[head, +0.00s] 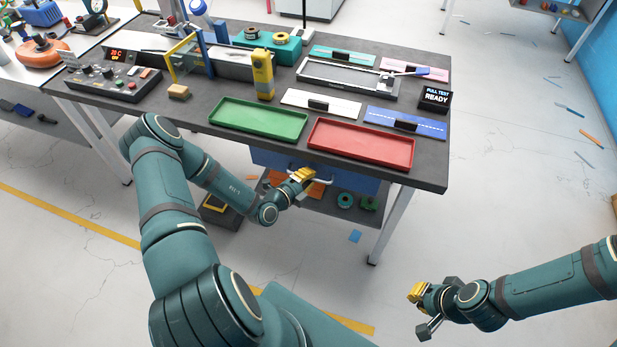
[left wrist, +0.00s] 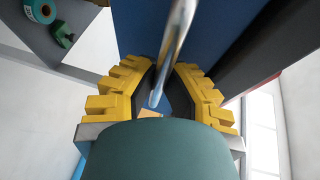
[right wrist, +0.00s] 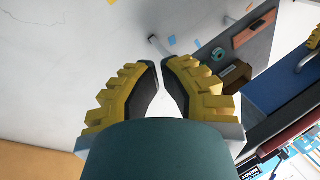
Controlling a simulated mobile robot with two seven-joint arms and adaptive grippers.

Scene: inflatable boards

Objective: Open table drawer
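The table drawer (head: 345,179) is a blue front under the dark worktop and looks closed. Its silver bar handle (head: 322,181) also shows in the left wrist view (left wrist: 178,40). My left gripper (head: 303,175) is at the handle, with its yellow fingers on either side of the bar. In the left wrist view a gap shows between the fingers and the bar, so it is open around the handle. My right gripper (head: 416,292) is away from the table over the floor at the lower right. Its fingertips nearly meet and it holds nothing.
A green tray (head: 258,119) and a red tray (head: 361,146) lie on the worktop above the drawer. A lower shelf (head: 330,205) holds tape rolls and small pieces. A table leg (head: 385,228) stands right of the drawer. The floor in front is mostly clear.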

